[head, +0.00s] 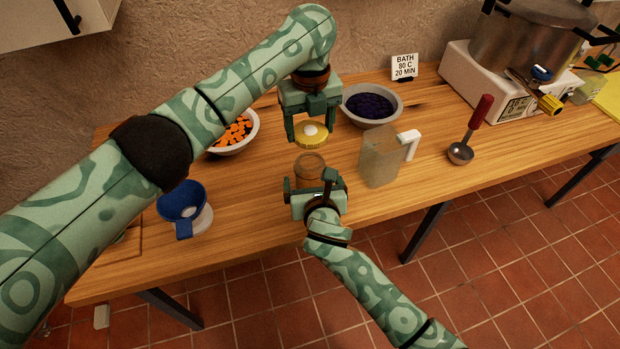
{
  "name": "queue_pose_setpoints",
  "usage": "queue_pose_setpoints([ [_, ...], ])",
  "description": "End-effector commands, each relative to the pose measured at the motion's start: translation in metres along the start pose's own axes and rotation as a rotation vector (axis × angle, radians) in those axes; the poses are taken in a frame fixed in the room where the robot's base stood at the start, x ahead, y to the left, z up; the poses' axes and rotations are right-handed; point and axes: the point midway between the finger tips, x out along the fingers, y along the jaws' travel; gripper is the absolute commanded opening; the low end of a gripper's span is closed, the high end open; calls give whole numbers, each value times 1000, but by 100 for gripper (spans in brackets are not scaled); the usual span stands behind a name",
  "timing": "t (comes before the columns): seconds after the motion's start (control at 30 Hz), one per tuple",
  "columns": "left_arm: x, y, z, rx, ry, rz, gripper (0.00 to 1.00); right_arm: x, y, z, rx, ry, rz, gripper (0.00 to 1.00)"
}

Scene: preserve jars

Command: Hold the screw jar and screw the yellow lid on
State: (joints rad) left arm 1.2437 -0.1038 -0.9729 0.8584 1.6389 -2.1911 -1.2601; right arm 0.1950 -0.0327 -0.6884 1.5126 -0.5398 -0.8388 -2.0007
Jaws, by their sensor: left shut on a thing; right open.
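The yellow lid (311,141), with a pale centre, is held in my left gripper (311,126). That gripper points down and is shut on the lid, a little above and behind the screw jar. The screw jar (309,164) is a small, clear brownish jar standing open-topped on the wooden table. My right gripper (318,188) is open at the near side of the jar. Its fingers hide the lower part of the jar, and I cannot tell whether they touch it.
A bowl of orange pieces (252,131) and a bowl of dark berries (398,104) stand behind. A clear jug (379,160) is close on the right. A blue funnel (182,201) is at left, a red-handled ladle (478,118) and pot (530,40) at right.

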Motion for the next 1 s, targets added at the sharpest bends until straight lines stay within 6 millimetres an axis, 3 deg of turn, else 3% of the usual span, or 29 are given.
queue_pose_setpoints([
  [0.13, 0, 0, 0, 0, 0, 0, 44, 25, 0, 1, -1, 0, -1, 93],
  [0.3, 0, 0, 0, 0, 0, 0, 44, 41, 0, 0, 0, 0, 1, 93],
  [0.7, 0, 0, 0, 0, 0, 0, 44, 46, 0, 0, 1, 1, 1, 93],
  [0.93, 0, 0, 0, 0, 0, 0, 44, 46, 0, 0, 1, 1, 1, 29],
  [1.0, 1, 0, 0, 0, 0, 0, 44, 46, 0, 0, 1, 1, 1, 27],
])
